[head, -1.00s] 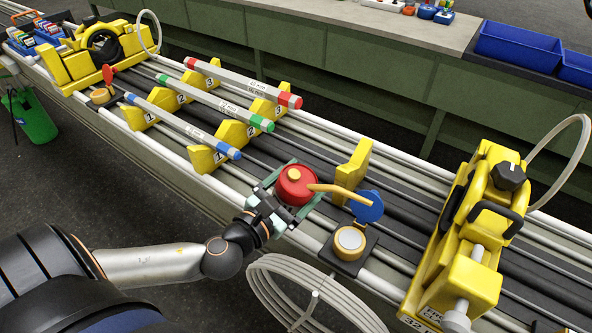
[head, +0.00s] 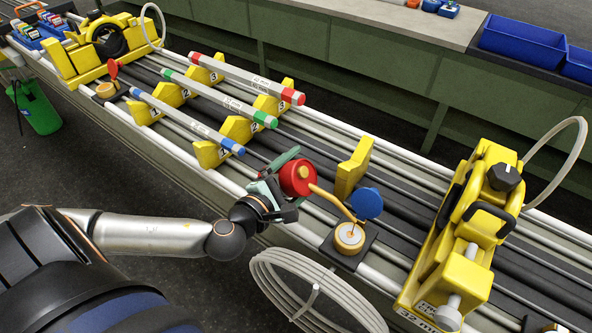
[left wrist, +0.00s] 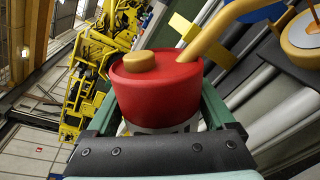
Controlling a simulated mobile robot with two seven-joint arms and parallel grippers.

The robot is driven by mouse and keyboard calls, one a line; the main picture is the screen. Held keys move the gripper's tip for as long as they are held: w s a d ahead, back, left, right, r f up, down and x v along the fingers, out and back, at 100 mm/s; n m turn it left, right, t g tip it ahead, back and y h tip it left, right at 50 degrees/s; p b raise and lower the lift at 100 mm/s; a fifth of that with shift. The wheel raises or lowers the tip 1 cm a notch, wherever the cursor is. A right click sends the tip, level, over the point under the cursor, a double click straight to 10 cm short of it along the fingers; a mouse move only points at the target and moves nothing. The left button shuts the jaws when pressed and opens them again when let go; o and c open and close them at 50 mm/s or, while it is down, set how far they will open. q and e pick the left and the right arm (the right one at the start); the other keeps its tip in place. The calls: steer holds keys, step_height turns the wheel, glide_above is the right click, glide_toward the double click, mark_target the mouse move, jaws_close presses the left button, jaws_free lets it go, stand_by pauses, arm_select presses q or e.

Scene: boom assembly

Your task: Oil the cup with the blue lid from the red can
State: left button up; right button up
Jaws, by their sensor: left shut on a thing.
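The red can (head: 297,178) with a long yellow spout is held in my left gripper (head: 284,184), which is shut around its body. In the left wrist view the can (left wrist: 156,95) stands between the two green fingers. The can is tilted, with its spout pointing down to the right. The spout tip appears at or just above the cup (head: 349,238), a yellow-rimmed cup on a dark base; I cannot tell if it touches. The blue lid (head: 367,203) is raised open behind the cup, and it shows at the top of the left wrist view (left wrist: 262,10). My right gripper is not visible.
A yellow bracket (head: 353,168) stands behind the cup. A large yellow clamp (head: 470,235) stands to the right. A coil of pale hose (head: 313,290) is in front. Bars with blue, green and red ends rest on yellow numbered supports. Another cup with a red lid (head: 108,88) is far left.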

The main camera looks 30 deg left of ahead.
arm_select(q)
steer(key=shift+d+r+m, duration=0.3)
steer(key=shift+r+m, duration=0.25)
steer(key=shift+r, duration=0.05)
steer(key=shift+d+r+m, duration=0.25)
steer(key=shift+r+m, duration=0.3)
step_height(320, 180, down, 7)
steer(key=a+n+b, duration=0.2)
steer(key=n+b, duration=0.3)
steer(key=b, duration=0.4)
steer(key=shift+h, duration=0.3)
steer(key=shift+r+n+t, duration=0.4)
steer(key=shift+r+n, duration=0.15)
steer(key=shift+n, duration=0.15)
step_height(320, 180, up, 5)
steer(key=n+t+h+p, duration=0.1)
steer(key=n, duration=0.4)
steer(key=shift+f, duration=0.15)
